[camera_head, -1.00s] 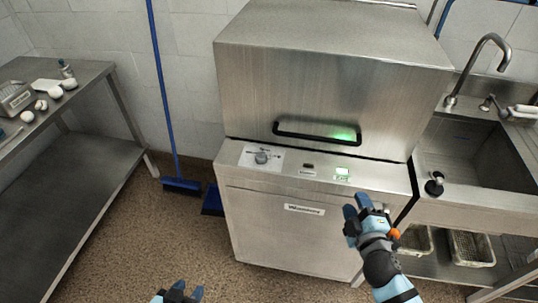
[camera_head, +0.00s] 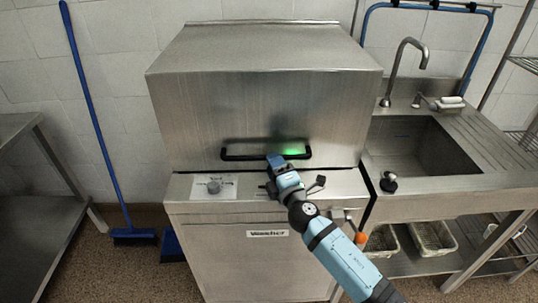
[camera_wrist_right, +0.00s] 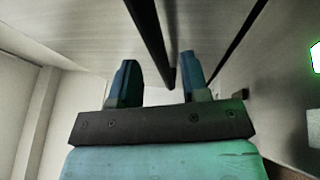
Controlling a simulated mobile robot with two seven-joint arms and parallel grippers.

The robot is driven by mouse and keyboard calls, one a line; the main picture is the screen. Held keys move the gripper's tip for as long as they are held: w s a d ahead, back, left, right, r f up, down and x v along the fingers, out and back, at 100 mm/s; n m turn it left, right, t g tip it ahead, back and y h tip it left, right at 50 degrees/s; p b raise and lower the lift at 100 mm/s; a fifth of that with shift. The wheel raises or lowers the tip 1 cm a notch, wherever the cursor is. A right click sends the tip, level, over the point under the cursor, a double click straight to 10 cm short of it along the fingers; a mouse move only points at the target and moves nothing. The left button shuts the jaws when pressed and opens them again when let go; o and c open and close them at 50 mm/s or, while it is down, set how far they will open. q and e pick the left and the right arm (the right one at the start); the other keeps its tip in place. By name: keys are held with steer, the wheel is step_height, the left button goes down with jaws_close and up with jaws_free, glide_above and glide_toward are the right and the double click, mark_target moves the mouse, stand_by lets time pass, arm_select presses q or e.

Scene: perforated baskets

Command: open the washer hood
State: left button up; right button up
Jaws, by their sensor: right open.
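The washer hood (camera_head: 262,105) is a large brushed-steel box, down on the washer body (camera_head: 245,255). A black bar handle (camera_head: 240,156) runs along the hood's lower front. My right gripper (camera_head: 277,161) is at the right half of the handle in the head view. In the right wrist view my right gripper (camera_wrist_right: 158,82) has its blue fingers apart, with the black handle (camera_wrist_right: 148,35) passing through the picture just ahead of and between them. I cannot tell whether the fingers touch it. My left gripper is not in view.
A steel sink (camera_head: 425,150) with a curved tap (camera_head: 405,60) stands right of the washer, baskets (camera_head: 433,237) on its lower shelf. A blue broom (camera_head: 95,120) leans on the wall at left, near a steel table (camera_head: 30,190).

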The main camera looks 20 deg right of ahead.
steer(key=shift+x, duration=1.7)
